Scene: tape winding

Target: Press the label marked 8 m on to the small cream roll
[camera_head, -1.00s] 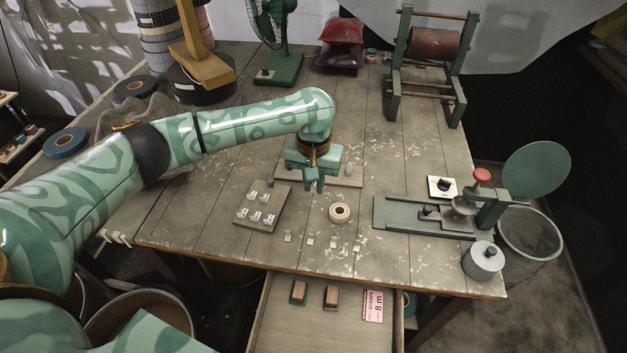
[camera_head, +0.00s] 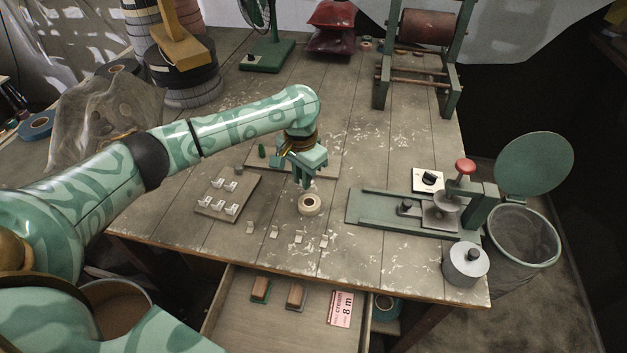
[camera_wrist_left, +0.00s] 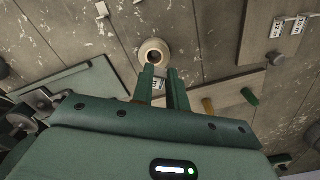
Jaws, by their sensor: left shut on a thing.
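The small cream roll (camera_head: 309,204) lies flat on the table; in the left wrist view its ring (camera_wrist_left: 154,52) shows just beyond the fingertips. My left gripper (camera_head: 306,184) points down just behind the roll, apparently above the table. In the left wrist view its fingers (camera_wrist_left: 161,76) are close together, shut on a small pale label whose mark cannot be read. A board (camera_head: 240,187) to the left carries several small white labels (camera_head: 231,208). A pink card (camera_head: 340,309) reading cream 8 m lies in the open drawer. My right gripper is not in view.
Several small pale pieces (camera_head: 298,238) lie in front of the roll. A green press (camera_head: 370,207) with a red knob (camera_head: 465,166) stands to the right. The drawer (camera_head: 240,313) also holds two brown blocks (camera_head: 296,294).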

